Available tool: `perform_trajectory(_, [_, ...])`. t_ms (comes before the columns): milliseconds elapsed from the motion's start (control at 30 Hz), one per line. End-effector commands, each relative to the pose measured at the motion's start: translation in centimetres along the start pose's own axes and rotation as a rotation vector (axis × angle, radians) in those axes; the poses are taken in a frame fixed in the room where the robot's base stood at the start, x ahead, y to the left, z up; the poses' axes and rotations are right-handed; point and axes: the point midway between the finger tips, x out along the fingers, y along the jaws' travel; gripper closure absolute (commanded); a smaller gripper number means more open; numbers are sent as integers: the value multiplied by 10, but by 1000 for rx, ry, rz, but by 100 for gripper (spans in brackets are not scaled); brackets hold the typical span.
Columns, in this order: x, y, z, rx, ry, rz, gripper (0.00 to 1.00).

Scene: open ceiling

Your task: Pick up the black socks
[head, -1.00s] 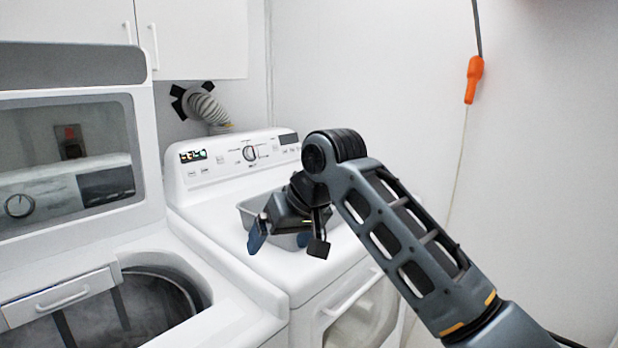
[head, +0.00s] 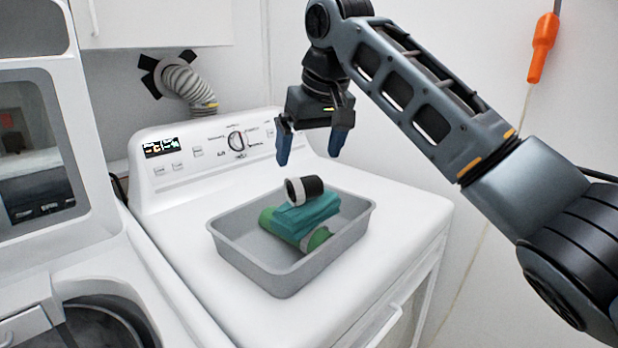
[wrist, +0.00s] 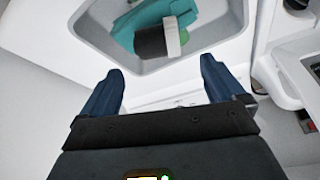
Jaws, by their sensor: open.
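The black socks (head: 311,186), a small black roll with a white band at its end, lie on top of a teal folded cloth (head: 302,216) in a grey tray (head: 243,262). The socks also show in the wrist view (wrist: 151,42), ahead of the fingers. My gripper (head: 310,152) is open and empty, with blue fingers pointing down, above and behind the socks, apart from them. In the wrist view my gripper (wrist: 163,84) has its two fingers spread wide with nothing between them.
The tray stands on a white dryer (head: 400,215) with a control panel (head: 215,150) behind. A green roll (head: 318,238) lies under the teal cloth. An open washer (head: 90,290) is at left. An orange handle (head: 542,48) hangs at right.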

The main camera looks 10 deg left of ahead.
Motion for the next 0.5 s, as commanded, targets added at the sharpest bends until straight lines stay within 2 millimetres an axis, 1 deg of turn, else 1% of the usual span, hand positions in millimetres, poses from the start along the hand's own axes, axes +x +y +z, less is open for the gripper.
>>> perform_trajectory(367, [33, 2, 0, 1, -2, 1, 4])
perform_trajectory(500, [53, 4, 2, 2, -3, 2, 4])
